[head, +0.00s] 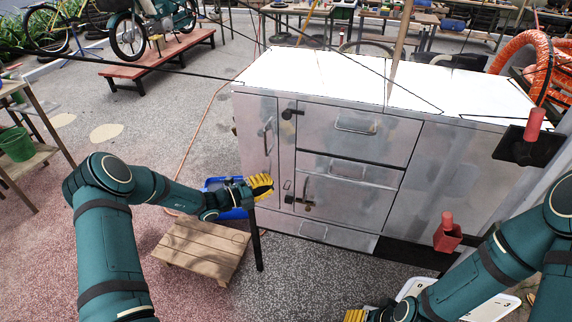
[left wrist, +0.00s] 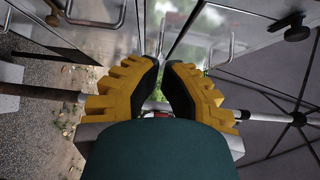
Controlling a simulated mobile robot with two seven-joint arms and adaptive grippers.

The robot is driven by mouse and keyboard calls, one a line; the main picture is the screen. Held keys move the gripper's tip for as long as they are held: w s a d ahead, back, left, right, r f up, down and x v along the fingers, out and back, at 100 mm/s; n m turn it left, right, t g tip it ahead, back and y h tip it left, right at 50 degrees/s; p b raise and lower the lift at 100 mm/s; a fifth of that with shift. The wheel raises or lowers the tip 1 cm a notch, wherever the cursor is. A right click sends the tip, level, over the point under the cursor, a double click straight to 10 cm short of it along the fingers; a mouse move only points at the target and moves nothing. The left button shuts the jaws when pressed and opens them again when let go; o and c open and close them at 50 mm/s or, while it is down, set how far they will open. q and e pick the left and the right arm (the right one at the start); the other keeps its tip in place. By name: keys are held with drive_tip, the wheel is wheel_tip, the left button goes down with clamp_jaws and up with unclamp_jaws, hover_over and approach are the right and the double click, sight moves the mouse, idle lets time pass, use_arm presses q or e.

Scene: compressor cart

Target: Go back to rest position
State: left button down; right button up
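My left gripper (head: 262,186), with yellow ribbed fingers, is stretched forward in front of the metal cabinet's left end. In the left wrist view its two fingers (left wrist: 162,66) stand apart with a narrow gap between the tips. I see nothing held in the gap. A thin dark post (head: 257,240) shows just below this gripper in the head view; I cannot tell whether they touch. My right gripper (head: 356,314) shows only as a bit of yellow at the bottom edge, and the rest is cut off or hidden by my right arm.
The metal cabinet (head: 345,188) fills the middle and right. A low wooden pallet table (head: 200,247) and a blue bin (head: 222,212) are near my left forearm. Red holders (head: 447,234) are near my right arm. A white tray (head: 488,308) lies beneath it. Open paving lies at left.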

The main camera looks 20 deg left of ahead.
use_arm(q)
drive_tip(key=s+d+f+m+g+y, duration=0.2)
drive_tip(key=s+d+f+m+g, duration=0.45)
drive_tip(key=s+m, duration=0.35)
drive_tip(key=s+d+f+m+g+y, duration=0.2)
drive_tip(key=s+d+f+m+g, duration=0.4)
drive_tip(key=s+m, duration=0.35)
drive_tip(key=s+d+r+m+t+y, duration=0.1)
drive_tip(key=s+m+y, duration=0.4)
drive_tip(key=m, duration=1.8)
drive_tip(key=s+d, duration=0.1)
drive_tip(key=s, duration=0.4)
drive_tip(key=shift+m, duration=0.35)
drive_tip(key=shift+t, duration=0.25)
